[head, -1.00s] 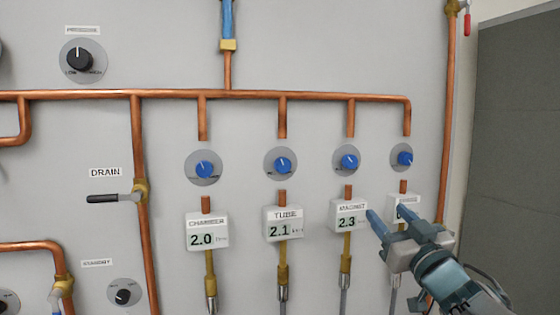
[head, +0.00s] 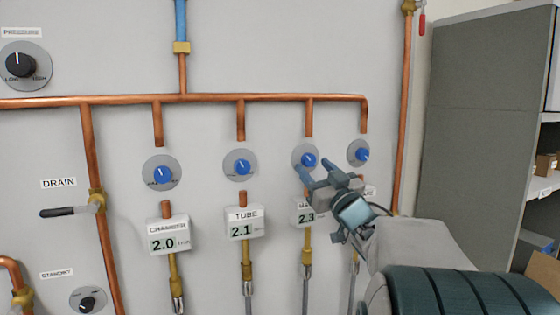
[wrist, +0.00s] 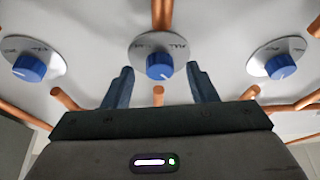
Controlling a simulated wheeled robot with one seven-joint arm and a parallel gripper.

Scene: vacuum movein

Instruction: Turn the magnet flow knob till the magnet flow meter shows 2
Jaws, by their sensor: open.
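The magnet flow knob (head: 309,160) is a blue knob on a grey round plate, third in the row of blue knobs in the head view. In the wrist view, a blue knob (wrist: 160,66) sits ahead of and between my fingers, with its white mark visible. My gripper (head: 318,171) is open, its fingertips just below the magnet knob; I see no contact. In the wrist view my gripper (wrist: 160,76) has one finger on each side of the knob. The magnet flow meter (head: 305,215) reads 2.3, partly hidden by my gripper.
The tube knob (head: 240,166) and the rightmost blue knob (head: 358,153) flank the magnet knob. The chamber meter (head: 168,238) reads 2.0 and the tube meter (head: 244,225) reads 2.1. A copper pipe (head: 220,98) runs above the knobs. Grey shelving (head: 485,130) stands at right.

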